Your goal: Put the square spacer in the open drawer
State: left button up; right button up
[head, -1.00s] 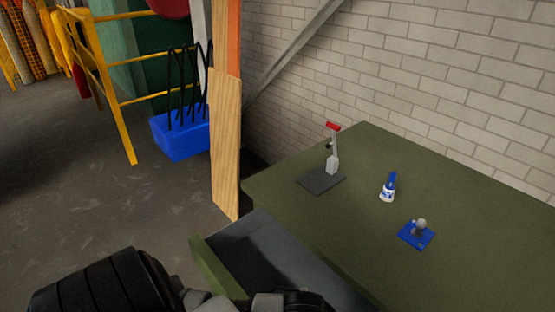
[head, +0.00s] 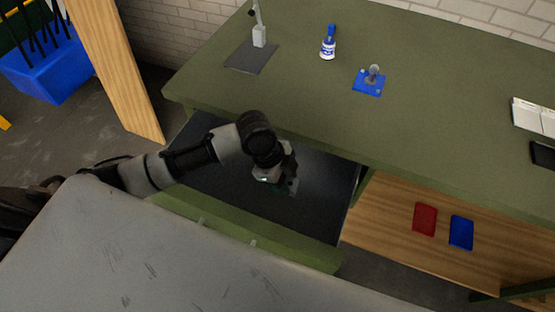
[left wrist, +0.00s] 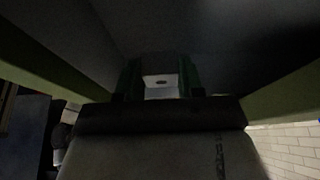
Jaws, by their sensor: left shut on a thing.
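The open drawer (head: 325,190) juts out from under the green workbench, with a dark grey inside and a green front (head: 215,221). My left gripper (head: 288,190) points down over the inside of the drawer. In the left wrist view its green fingers (left wrist: 160,80) are shut on a small pale piece, which I take for the square spacer (left wrist: 160,80). A small dark mark shows on its face. In the head view the arm and gripper mostly hide the spacer. I cannot tell whether it touches the drawer floor. My right gripper is out of view.
On the workbench top (head: 440,120) stand a grey-based stand (head: 250,57), a blue-and-white bottle (head: 328,45) and a blue plate with a grey knob (head: 369,85). Red (head: 425,219) and blue (head: 461,232) trays lie on the wooden lower shelf. A wooden board (head: 115,70) leans at the left.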

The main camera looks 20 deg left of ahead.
aim_at(288, 205)
pick_arm(q)
notch_tip(288, 205, down, 10)
jog(key=shift+r, duration=0.15)
dwell(0.3)
jog(key=o, duration=1)
jog(key=v, duration=1.2)
jog(key=shift+a, duration=0.1)
